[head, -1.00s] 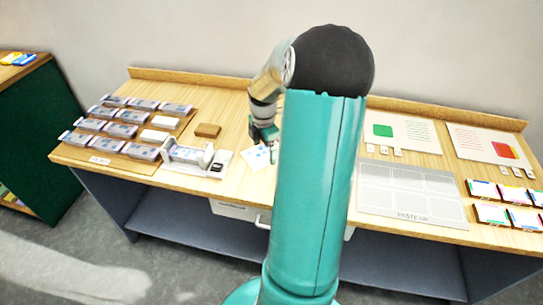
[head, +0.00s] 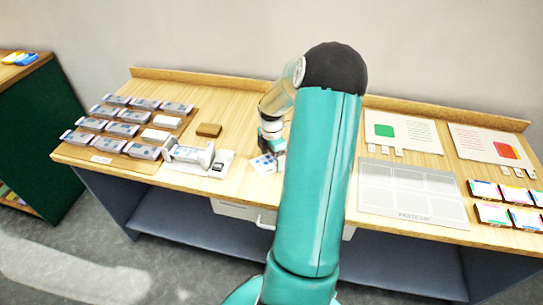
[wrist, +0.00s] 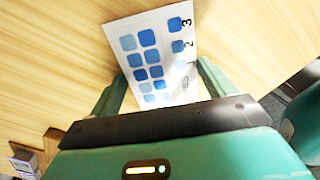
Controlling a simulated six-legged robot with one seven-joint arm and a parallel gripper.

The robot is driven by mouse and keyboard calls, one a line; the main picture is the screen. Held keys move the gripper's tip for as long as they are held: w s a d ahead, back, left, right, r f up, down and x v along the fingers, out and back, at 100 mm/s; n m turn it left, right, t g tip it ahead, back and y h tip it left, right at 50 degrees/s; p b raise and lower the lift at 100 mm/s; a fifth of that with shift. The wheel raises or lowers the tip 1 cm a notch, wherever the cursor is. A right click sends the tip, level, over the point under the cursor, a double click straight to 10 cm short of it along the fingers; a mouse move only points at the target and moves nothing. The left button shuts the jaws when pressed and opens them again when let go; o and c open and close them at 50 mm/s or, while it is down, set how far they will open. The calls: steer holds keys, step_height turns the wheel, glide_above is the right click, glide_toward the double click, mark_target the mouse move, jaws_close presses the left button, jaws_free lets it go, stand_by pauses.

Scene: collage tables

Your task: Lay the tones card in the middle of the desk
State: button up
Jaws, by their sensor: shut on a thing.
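The tones card is white with rows of blue squares in several shades (wrist: 150,45). In the wrist view it stands out from between my gripper's fingers. My gripper (wrist: 160,95) is shut on the card's near end. In the head view the card (head: 263,165) shows at the desk's front middle, below my gripper (head: 271,150). I cannot tell whether the card touches the desk (head: 232,105). Part of the desk's middle is hidden behind my arm.
A white device (head: 190,155) and a brown block (head: 208,130) stand left of the card. A grey paste-up board (head: 412,212), two printed sheets (head: 403,130) and several coloured packs (head: 492,213) are at the right.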

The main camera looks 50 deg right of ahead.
mark_target(271, 162)
steer(key=o, duration=0.9)
steer(key=shift+c, duration=0.2)
step_height(271, 162, up, 12)
steer(key=w+a+r+m+h, duration=0.1)
steer(key=w+a+r+m, duration=0.15)
steer(key=a+r, duration=0.5)
steer(key=s+a+r+m+t, duration=0.1)
steer(key=a+r+m, duration=0.15)
steer(key=a, duration=0.55)
steer(key=s+a+r+m+t+h, duration=0.1)
steer(key=a+r+m, duration=0.15)
steer(key=a, duration=0.55)
steer(key=s+a+r+m+t, duration=0.1)
steer(key=a+r+m, duration=0.15)
steer(key=a, duration=0.55)
steer(key=s+a+m+t+y, duration=0.2)
steer(key=s+a+m, duration=0.1)
steer(key=s+a, duration=0.4)
steer(key=a, duration=0.3)
steer(key=shift+r+m+t, duration=0.3)
steer(key=shift+r, duration=0.05)
steer(key=shift+s, duration=0.1)
